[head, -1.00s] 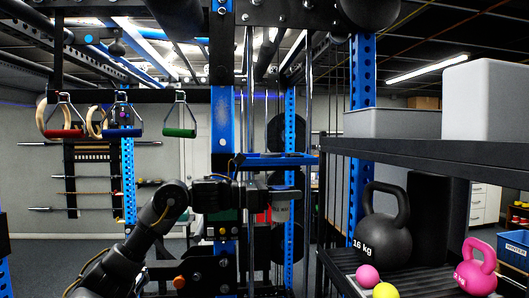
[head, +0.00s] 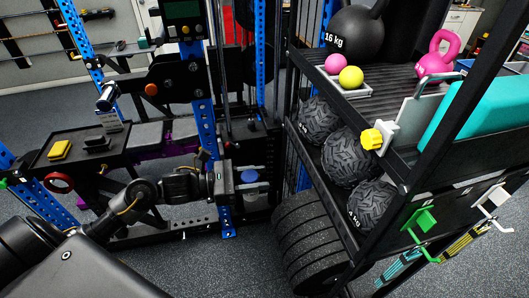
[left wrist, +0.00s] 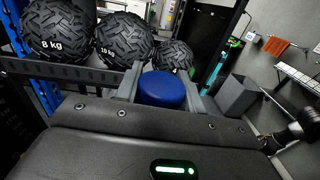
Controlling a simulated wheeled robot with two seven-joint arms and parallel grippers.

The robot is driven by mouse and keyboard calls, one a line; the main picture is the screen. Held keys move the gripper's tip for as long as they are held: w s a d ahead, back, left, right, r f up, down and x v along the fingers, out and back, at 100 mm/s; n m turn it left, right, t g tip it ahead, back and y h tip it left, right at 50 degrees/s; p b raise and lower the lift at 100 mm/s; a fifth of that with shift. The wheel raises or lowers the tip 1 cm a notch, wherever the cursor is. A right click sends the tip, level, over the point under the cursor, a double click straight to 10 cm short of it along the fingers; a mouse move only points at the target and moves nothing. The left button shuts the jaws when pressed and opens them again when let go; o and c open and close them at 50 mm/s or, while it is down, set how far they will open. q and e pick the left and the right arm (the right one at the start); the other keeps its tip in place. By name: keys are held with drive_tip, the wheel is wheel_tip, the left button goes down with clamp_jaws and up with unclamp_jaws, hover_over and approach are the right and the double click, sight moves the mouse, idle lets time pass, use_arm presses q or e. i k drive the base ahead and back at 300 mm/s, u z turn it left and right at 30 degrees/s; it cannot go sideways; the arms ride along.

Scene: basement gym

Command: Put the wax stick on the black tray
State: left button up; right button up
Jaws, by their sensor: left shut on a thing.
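My left gripper (head: 245,184) is shut on the wax stick (head: 250,177), which has a round blue top and a pale body. The left wrist view shows the blue top (left wrist: 163,89) between the two fingers; its lower part is hidden there. The gripper holds it in the air before the rack, left of the shelf unit. A black tray (head: 45,168) stands at the left in the head view, well left of the gripper. My right gripper is in neither view.
The black tray bears a yellow block (head: 59,150) and a black item (head: 97,144). A blue rack post (head: 203,110) stands between tray and gripper. The shelf unit at the right holds textured balls (head: 350,157), a black kettlebell (head: 355,38) and a pink one (head: 438,55).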

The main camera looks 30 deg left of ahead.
sight(79, 158)
drive_tip(key=z, duration=0.05)
drive_tip(key=k, duration=0.5)
drive_tip(key=z, duration=2.25)
drive_tip(key=k, duration=1.95)
drive_tip(key=u, duration=2.25)
drive_tip(key=i, duration=0.5)
drive_tip(key=u, duration=0.15)
